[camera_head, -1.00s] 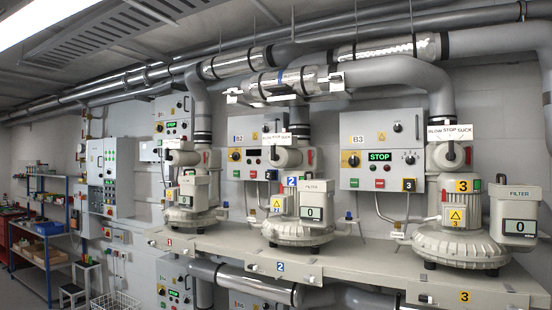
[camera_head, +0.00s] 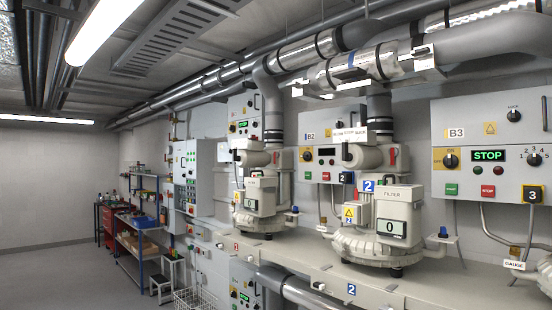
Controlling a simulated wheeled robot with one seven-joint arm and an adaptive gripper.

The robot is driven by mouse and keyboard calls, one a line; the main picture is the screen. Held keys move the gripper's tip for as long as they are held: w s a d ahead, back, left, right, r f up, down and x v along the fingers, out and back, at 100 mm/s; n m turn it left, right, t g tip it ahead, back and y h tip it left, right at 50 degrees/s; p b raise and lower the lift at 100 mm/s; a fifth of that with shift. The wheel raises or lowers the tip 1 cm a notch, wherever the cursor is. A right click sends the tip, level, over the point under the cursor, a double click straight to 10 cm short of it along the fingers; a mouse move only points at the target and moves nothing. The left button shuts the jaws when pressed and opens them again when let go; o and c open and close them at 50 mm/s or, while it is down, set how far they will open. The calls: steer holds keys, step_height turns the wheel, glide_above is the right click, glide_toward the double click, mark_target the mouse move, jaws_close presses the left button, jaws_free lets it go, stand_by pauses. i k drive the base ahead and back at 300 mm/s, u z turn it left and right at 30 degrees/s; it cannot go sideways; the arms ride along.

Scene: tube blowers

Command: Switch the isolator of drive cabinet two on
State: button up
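Drive cabinet two, the grey box labelled B2 (camera_head: 318,116), hangs on the wall right of the middle, behind blower two (camera_head: 385,245). Its isolator (camera_head: 306,155) is a dark rotary knob on a yellow plate at the cabinet's left side. The knob is too small to read its position. The cabinet's display (camera_head: 327,152) is dark. Blower two's pipe and sign hide part of the cabinet's right side. My gripper is not in view.
Cabinet B3 (camera_head: 465,115) at the right shows a lit STOP display. Blowers stand on a long bench (camera_head: 300,262) below the cabinets. Shelves (camera_head: 140,245), a stool (camera_head: 160,285) and a wire basket (camera_head: 195,300) stand at the left. The floor (camera_head: 60,280) at the far left is clear.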

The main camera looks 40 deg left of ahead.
mark_target(307, 156)
steer(key=u, duration=0.7)
steer(key=i, duration=0.6)
steer(key=u, duration=0.7)
